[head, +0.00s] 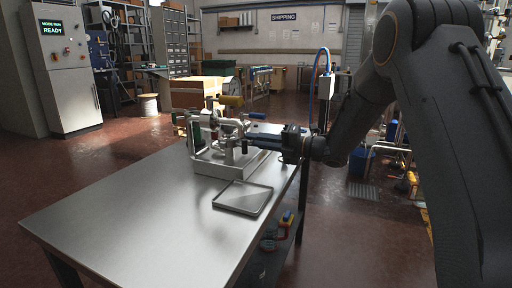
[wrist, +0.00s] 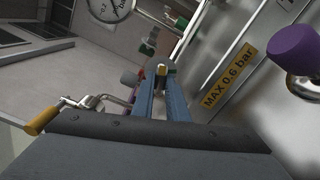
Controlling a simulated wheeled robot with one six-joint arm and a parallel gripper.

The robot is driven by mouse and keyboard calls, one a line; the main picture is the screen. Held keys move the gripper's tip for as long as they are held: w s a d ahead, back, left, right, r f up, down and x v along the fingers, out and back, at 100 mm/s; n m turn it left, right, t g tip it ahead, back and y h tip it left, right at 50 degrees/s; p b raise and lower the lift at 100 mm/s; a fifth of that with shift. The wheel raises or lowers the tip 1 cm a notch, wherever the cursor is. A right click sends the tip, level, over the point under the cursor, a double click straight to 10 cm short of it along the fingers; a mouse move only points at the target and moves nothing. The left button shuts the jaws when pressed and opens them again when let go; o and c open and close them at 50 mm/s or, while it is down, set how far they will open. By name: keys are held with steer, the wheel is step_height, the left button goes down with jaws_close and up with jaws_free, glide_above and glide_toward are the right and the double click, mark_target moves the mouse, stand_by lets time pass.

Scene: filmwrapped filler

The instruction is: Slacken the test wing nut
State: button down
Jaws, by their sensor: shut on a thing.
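My gripper (wrist: 161,80) reaches forward in the wrist view, its two long blue-grey fingers close together. A small brass-yellow piece (wrist: 161,70), seemingly the test wing nut, sits between the fingertips; its wings are too small to make out. In the head view my gripper (head: 245,142) comes in level from the right to the pipe fitting of a pale test rig (head: 222,168) on the steel table. The fingertips and the nut cannot be told apart from the rig there.
In the wrist view, a yellow-handled crank (wrist: 42,120) is at left, a purple knob (wrist: 294,47) at right, and a pressure gauge (wrist: 108,8) at top. A shallow tray (head: 243,211) lies before the rig. The table's (head: 135,220) near left is clear.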

steer(key=n+b, duration=0.6)
steer(key=b, duration=0.1)
steer(key=shift+w+f, duration=0.1)
steer(key=shift+f, duration=0.25)
steer(key=n+b, duration=0.4)
steer(key=b, duration=0.2)
steer(key=shift+n, duration=0.4)
steer(key=shift+r, duration=0.1)
steer(key=c, duration=1.7)
jaws_free()
steer(key=shift+c, duration=0.2)
steer(key=shift+d, duration=0.15)
steer(key=p+v, duration=0.1)
steer(key=v, duration=0.6)
steer(key=shift+d+r, duration=0.1)
steer(key=shift+d, duration=0.2)
